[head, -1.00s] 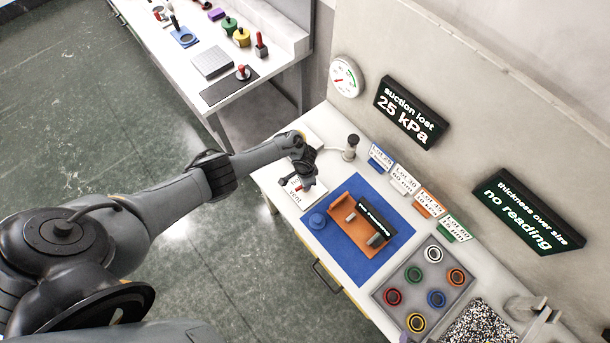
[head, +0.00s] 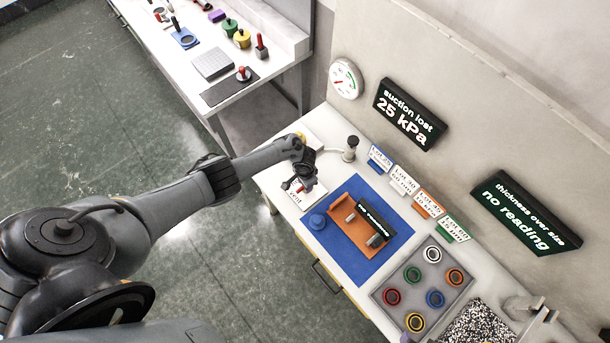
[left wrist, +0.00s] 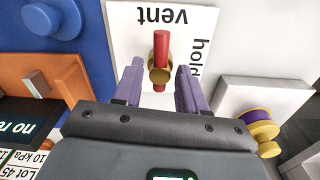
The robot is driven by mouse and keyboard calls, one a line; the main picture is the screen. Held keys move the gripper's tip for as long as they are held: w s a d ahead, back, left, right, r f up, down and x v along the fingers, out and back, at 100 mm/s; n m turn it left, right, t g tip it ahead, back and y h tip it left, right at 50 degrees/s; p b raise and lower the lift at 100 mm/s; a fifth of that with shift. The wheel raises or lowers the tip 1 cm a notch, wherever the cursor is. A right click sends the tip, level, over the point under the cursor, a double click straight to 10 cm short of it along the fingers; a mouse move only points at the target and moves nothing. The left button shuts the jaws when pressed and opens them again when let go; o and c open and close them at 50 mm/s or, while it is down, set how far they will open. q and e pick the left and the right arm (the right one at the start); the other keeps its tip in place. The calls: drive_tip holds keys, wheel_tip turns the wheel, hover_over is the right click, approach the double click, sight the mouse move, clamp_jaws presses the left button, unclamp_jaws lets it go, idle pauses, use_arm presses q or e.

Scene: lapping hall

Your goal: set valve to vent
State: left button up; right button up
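The valve is a white plate (left wrist: 125,45) printed "vent" and "hold", with a brass hub (left wrist: 160,62) and a red lever (left wrist: 161,45). In the left wrist view, the lever's longer visible part runs toward the word "vent"; "hold" is to its right. In the head view the plate (head: 313,193) lies at the bench's left end, partly covered by my gripper. My left gripper (left wrist: 158,78) is open, its purple fingers on either side of the lever with gaps visible. It also shows in the head view (head: 299,184). My right gripper is out of view.
Beside the plate are a blue mat (head: 348,262) with an orange fixture (head: 346,238) and a blue round knob (head: 317,221). A white block with a brass-and-purple fitting (left wrist: 256,122) is close on the other side.

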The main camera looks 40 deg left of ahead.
use_arm(q)
drive_tip(key=shift+o, duration=0.6)
drive_tip(key=shift+r, duration=0.25)
wheel_tip(320, 180, up, 10)
drive_tip(key=p, duration=0.4)
drive_tip(key=shift+a+r, duration=0.15)
